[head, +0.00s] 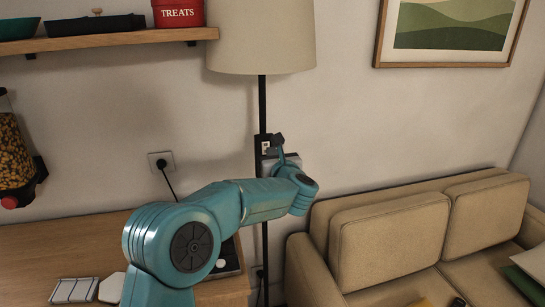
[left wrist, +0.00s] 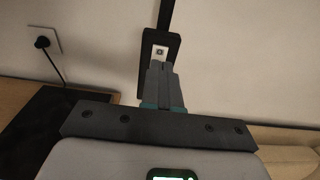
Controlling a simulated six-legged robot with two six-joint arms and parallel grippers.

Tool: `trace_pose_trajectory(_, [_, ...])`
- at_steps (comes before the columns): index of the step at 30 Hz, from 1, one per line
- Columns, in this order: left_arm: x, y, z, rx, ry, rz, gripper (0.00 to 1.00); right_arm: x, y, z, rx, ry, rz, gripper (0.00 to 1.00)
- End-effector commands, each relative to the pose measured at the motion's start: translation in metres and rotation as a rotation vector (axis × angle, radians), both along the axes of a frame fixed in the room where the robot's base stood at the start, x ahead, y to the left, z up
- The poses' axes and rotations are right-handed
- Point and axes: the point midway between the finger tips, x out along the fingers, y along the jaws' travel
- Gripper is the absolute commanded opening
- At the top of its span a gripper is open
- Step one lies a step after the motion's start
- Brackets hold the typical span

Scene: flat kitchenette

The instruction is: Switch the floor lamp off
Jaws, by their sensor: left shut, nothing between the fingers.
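The floor lamp (head: 262,38) has a cream shade on a thin black pole and stands against the wall. Its shade shows no clear glow. A dark switch box with a pale plate (head: 265,146) sits on the pole. My left gripper (head: 277,140) is shut and empty, in front of the switch box. Its fingers (left wrist: 157,66) cover the lower part of the box. I cannot tell whether they touch it. My right gripper is not in view.
A beige sofa (head: 390,240) stands right of the pole. A wooden counter (head: 60,245) lies to the left, with a dark flat appliance (left wrist: 45,125) near the pole. A plugged socket (head: 161,161) is on the wall. A shelf (head: 120,40) with a red tin hangs above.

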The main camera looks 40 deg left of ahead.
Motion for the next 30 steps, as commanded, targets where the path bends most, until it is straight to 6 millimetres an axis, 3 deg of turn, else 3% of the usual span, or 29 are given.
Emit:
trace_pose_trajectory(15, [-0.053, -0.062, 0.004, 0.000, 0.000, -0.003, 0.00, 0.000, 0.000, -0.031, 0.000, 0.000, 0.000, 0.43])
trace_pose_trajectory(30, [-0.060, -0.070, 0.006, -0.001, 0.001, -0.001, 0.00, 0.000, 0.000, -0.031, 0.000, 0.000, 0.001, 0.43])
